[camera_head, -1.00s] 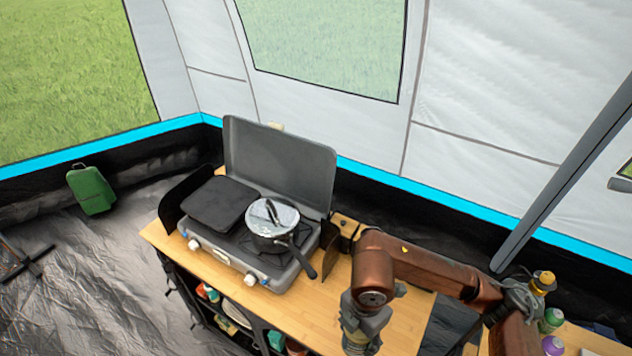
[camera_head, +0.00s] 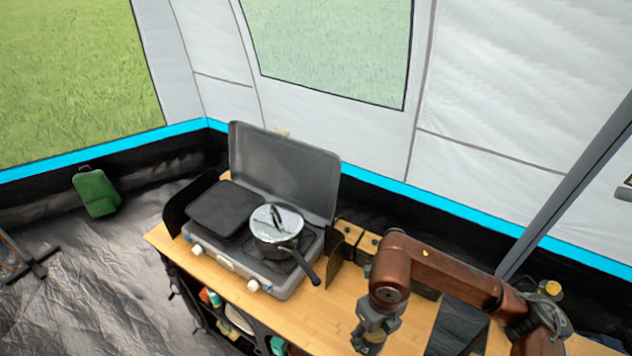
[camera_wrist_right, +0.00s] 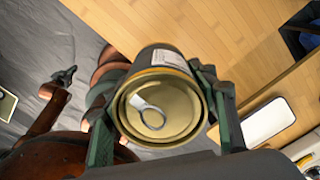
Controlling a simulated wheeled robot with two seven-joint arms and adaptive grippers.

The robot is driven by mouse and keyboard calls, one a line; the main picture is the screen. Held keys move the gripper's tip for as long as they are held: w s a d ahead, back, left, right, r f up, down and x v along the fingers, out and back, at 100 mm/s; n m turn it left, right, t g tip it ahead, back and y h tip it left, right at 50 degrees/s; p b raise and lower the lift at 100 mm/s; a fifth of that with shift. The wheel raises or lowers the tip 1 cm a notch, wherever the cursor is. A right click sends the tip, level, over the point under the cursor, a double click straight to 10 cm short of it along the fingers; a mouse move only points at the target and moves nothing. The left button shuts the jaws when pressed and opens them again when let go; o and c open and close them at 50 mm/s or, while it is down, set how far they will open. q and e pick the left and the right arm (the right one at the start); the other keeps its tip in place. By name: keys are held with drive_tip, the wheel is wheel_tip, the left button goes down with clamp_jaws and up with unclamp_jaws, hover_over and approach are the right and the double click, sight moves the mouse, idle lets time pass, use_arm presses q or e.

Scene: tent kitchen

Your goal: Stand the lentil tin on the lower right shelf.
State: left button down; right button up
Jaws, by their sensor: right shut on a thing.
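The lentil tin (camera_wrist_right: 165,112) is in the right wrist view, its gold lid with a ring pull facing the camera. Part of a dark label with white shows on its side. My right gripper (camera_wrist_right: 158,80) is shut on the tin, one finger on each side. In the head view my right gripper (camera_head: 370,338) is near the bottom edge, over the table's front; the tin cannot be made out there. Shelves (camera_head: 225,326) with several items show under the tabletop at the front. The lower right shelf cannot be made out.
A camping stove (camera_head: 255,262) with a lidded pot (camera_head: 276,230) stands on the wooden tabletop (camera_head: 318,310). Wooden boxes (camera_head: 350,236) stand behind my right arm. The tabletop between stove and arm is clear. A green bag (camera_head: 96,193) is on the floor.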

drive_tip(key=n, duration=0.2)
drive_tip(key=d+n, duration=0.1)
drive_tip(key=n, duration=0.1)
drive_tip(key=shift+w+f, duration=0.1)
drive_tip(key=shift+w, duration=0.25)
drive_tip(key=n, duration=0.4)
drive_tip(key=shift+w+d+f, duration=0.15)
drive_tip(key=shift+w+d, duration=0.15)
drive_tip(key=shift+d, duration=0.1)
drive_tip(key=n, duration=0.2)
drive_tip(key=d+n, duration=0.1)
drive_tip(key=n, duration=0.1)
drive_tip(key=shift+w+f, duration=0.15)
drive_tip(key=shift+w, duration=0.15)
drive_tip(key=w+d+n, duration=0.1)
drive_tip(key=n, duration=0.5)
drive_tip(key=d+n, duration=0.2)
drive_tip(key=n, duration=0.4)
drive_tip(key=w+d+f+n, duration=0.1)
drive_tip(key=n, duration=0.5)
drive_tip(key=shift+w+d+n, duration=0.3)
drive_tip(key=shift+s, duration=0.1)
